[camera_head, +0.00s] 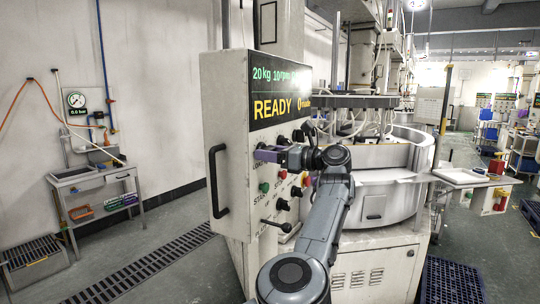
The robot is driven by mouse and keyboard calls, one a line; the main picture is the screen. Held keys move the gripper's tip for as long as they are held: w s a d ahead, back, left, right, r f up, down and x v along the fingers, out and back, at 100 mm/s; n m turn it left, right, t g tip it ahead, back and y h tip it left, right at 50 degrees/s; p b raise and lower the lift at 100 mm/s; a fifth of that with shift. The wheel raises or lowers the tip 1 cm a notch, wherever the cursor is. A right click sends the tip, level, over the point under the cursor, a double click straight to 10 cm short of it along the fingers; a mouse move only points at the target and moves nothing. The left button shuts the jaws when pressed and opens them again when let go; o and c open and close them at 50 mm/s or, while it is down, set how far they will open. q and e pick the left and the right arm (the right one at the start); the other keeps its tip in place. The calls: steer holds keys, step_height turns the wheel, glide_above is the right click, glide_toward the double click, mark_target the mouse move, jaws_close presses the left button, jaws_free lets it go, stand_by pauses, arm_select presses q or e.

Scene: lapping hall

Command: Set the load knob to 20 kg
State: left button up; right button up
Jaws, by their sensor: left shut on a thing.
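The control cabinet (226,120) stands left of the lapping machine. Its display (280,88) reads "20kg", then a rpm value, with "READY 0" and a partly unreadable word below. My left gripper (264,154), with purple fingers, is at the upper left of the control panel, just above a label that seems to start with "LO". It is shut on the load knob, which the fingers hide. The knob's pointer and scale cannot be seen. My left arm (336,190) reaches up to the panel from the bottom of the picture and covers part of it. My right gripper is not in view.
A green button (264,187), red buttons and a black lever (276,225) lie below and right of the gripper. A black handle (217,180) sticks out on the cabinet's left. The round lapping machine (385,175) stands close behind my arm. Floor on the left is mostly clear.

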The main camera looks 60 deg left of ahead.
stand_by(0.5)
arm_select(q)
steer(key=o, duration=1)
steer(key=shift+c, duration=0.2)
steer(key=shift+d, duration=0.1)
steer(key=p+v, duration=0.2)
steer(key=v, duration=0.8)
steer(key=shift+w+d+p, duration=0.25)
steer(key=shift+p, duration=0.15)
